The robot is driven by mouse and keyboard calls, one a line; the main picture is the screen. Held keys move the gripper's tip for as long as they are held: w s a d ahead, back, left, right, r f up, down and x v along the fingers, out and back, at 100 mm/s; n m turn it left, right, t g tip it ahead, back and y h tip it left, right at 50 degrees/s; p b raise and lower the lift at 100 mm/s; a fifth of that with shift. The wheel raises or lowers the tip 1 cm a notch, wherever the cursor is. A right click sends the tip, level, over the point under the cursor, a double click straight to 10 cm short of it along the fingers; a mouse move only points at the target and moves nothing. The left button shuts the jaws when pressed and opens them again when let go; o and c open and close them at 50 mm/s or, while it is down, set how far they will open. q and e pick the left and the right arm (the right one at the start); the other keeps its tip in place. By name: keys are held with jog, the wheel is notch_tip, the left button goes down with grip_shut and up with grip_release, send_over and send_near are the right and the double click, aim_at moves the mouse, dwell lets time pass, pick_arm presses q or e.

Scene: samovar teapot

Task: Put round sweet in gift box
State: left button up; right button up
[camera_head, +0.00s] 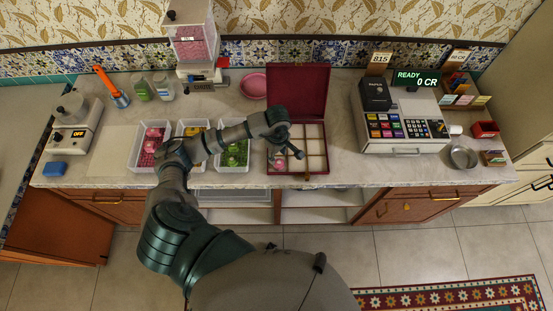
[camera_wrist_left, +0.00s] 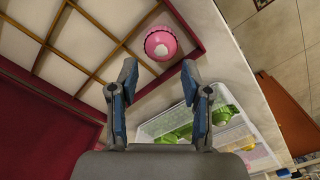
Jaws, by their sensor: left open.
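The gift box (camera_head: 327,160) stands open on the counter, its dark red lid (camera_head: 298,92) raised at the back. Its inside is split into pale square compartments, also seen in the left wrist view (camera_wrist_left: 84,40). A pink round sweet (camera_wrist_left: 160,43) with a white spot on top sits in a corner compartment, beside the box wall; it shows small in the head view (camera_head: 279,164). My left gripper (camera_wrist_left: 160,78) is open above the box, its fingertips apart from the sweet, with nothing between them. My right gripper is out of view.
White trays hold pink sweets (camera_head: 151,139), yellow ones and green ones (camera_head: 234,155) left of the box. A cash register (camera_head: 400,120) stands to the right. A pink bowl (camera_head: 253,86) and a sweet dispenser (camera_head: 191,35) are behind. Some counter between box and register is bare.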

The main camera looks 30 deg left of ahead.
aim_at(278, 161)
pick_arm(q)
notch_tip(278, 161, up, 8)
jog(key=shift+f+b, duration=0.25)
jog(key=shift+b, duration=0.1)
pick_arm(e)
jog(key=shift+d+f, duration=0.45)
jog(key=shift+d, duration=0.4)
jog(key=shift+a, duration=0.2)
